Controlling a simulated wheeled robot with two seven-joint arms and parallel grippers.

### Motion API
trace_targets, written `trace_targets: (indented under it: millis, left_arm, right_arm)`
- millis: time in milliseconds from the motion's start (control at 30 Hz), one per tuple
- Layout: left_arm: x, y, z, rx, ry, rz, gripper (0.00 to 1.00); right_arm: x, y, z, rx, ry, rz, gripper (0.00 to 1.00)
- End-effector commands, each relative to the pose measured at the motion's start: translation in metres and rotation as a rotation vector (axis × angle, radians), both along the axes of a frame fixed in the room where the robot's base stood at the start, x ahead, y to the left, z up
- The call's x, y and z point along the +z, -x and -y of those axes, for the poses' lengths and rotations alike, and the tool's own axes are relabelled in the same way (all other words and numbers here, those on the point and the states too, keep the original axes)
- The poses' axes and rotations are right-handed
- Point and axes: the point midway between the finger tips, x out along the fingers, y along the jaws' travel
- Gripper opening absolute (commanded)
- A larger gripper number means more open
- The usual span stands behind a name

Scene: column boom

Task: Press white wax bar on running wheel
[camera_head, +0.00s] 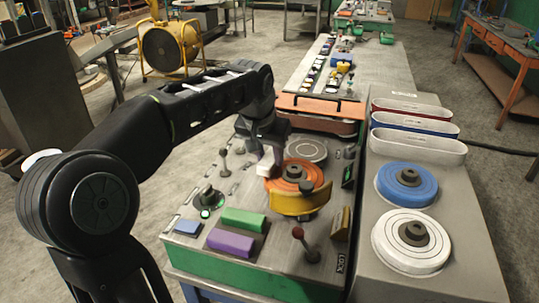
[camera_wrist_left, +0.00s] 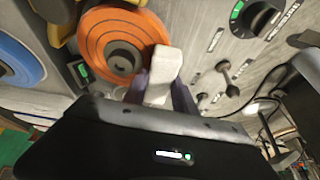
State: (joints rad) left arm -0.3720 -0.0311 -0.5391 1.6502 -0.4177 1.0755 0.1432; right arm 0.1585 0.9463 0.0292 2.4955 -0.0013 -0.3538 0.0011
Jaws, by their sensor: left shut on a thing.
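My left gripper (camera_head: 270,148) is shut on the white wax bar (camera_head: 266,167), which points down from the fingers. The bar is at the left rim of the orange wheel (camera_head: 291,172), which lies on the workbench panel behind a curved yellow guard (camera_head: 300,204). In the left wrist view the white bar (camera_wrist_left: 163,68) stands between my fingers (camera_wrist_left: 160,97) and its end overlaps the edge of the orange wheel (camera_wrist_left: 108,27). I cannot tell whether it touches. I cannot tell from these stills whether the wheel turns. My right gripper is not in view.
Green (camera_head: 243,219) and purple (camera_head: 230,243) bars lie on the panel's front. A green-lit knob (camera_head: 207,197) and a red-topped lever (camera_head: 305,245) stand nearby. Blue (camera_head: 407,181) and white (camera_head: 409,246) wheels lie on the right bench, below several belts (camera_head: 417,148).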

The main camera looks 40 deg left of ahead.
Motion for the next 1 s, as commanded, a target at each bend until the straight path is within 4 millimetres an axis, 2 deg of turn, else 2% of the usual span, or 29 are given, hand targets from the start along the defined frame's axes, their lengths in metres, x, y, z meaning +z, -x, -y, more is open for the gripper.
trace_targets:
  millis: [1000]
  left_arm:
    - [-0.011, 0.0, 0.0, 0.0, 0.0, 0.001, 0.0]
  right_arm:
    - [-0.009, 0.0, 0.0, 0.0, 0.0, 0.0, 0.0]
